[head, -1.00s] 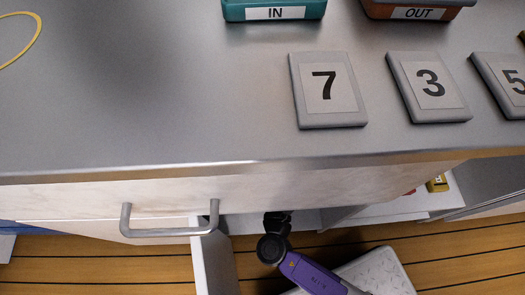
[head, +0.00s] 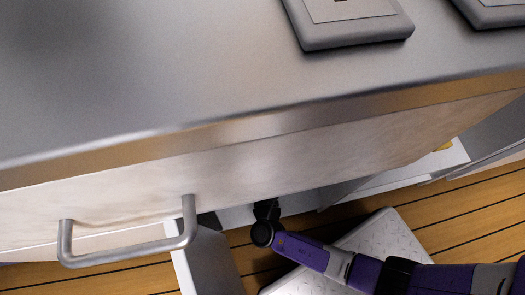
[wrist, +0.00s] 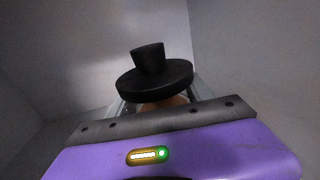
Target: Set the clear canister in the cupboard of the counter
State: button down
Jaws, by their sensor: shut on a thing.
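In the wrist view a black lid with a knob (wrist: 152,80) tops the canister. A strip of brownish body (wrist: 165,103) shows under the lid; the rest is hidden. My gripper (wrist: 150,106) is shut on the canister below the lid, its fingertips mostly hidden. The canister looks upright, between grey walls (wrist: 245,50) like a cupboard interior. Its base and any contact with a floor are out of sight. In the head view my arm reaches under the front of the counter (head: 250,115), beside an open cupboard door (head: 207,262). The gripper and canister are hidden there.
A metal handle (head: 130,245) sticks out from the counter's front. Other open shelf space (head: 400,182) shows to the right of my arm. A pale textured plate (head: 365,240) lies low over the wooden floor (head: 460,220). Grey plates (head: 350,20) lie on the countertop.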

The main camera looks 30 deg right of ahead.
jog(key=shift+f+b, duration=1.5)
jog(key=shift+f, duration=0.9)
jog(key=shift+r, duration=0.1)
jog(key=shift+c, duration=2.2)
grip_release()
jog(key=shift+s+a, duration=0.15)
jog(key=shift+s, duration=0.05)
jog(key=p+v, duration=0.3)
jog(key=v, duration=0.8)
jog(key=shift+s+p, duration=0.25)
jog(key=shift+p, duration=0.1)
